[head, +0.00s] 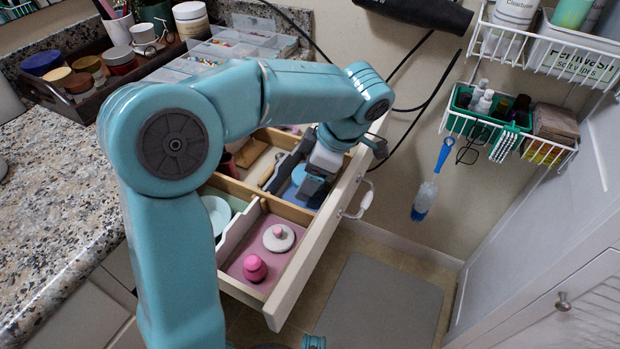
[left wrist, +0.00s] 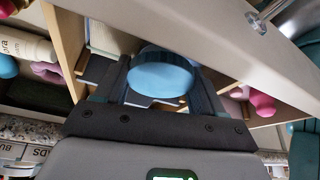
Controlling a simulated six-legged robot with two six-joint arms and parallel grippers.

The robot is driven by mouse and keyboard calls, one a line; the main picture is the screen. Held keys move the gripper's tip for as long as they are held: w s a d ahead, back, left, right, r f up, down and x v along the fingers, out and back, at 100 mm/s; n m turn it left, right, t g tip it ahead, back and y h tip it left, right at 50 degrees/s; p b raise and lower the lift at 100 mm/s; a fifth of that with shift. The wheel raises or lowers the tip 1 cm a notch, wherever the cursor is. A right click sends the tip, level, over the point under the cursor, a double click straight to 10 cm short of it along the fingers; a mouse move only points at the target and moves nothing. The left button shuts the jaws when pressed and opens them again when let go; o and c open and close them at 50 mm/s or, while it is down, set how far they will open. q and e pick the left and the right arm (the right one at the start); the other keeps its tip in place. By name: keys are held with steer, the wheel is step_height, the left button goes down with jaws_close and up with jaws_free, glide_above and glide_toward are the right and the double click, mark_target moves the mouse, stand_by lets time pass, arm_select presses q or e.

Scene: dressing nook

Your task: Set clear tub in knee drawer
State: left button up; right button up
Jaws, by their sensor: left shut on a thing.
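The open knee drawer (head: 316,254) is divided by wooden walls into compartments. My left gripper (head: 312,190) points down into a far compartment near the drawer's front panel. In the left wrist view my left gripper (left wrist: 163,95) is shut on a round tub (left wrist: 162,74) that looks blue, with a finger on each side. In the head view the gripper mostly hides the tub; some blue (head: 299,174) shows beside the fingers. I cannot tell whether the tub touches the compartment floor. My right gripper is out of view.
A pink-lined compartment holds a pink bottle (head: 255,268) and a white disc with a pink knob (head: 279,237). A green-lined one holds a pale round dish (head: 215,212). The granite counter (head: 50,190) is left; wire baskets (head: 500,132) and a blue brush (head: 427,190) hang right.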

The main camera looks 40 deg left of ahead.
arm_select(q)
steer(key=o, duration=1.1)
steer(key=p+v, duration=0.6)
steer(key=v, duration=0.6)
steer(key=shift+r, duration=0.1)
steer(key=shift+s, duration=0.1)
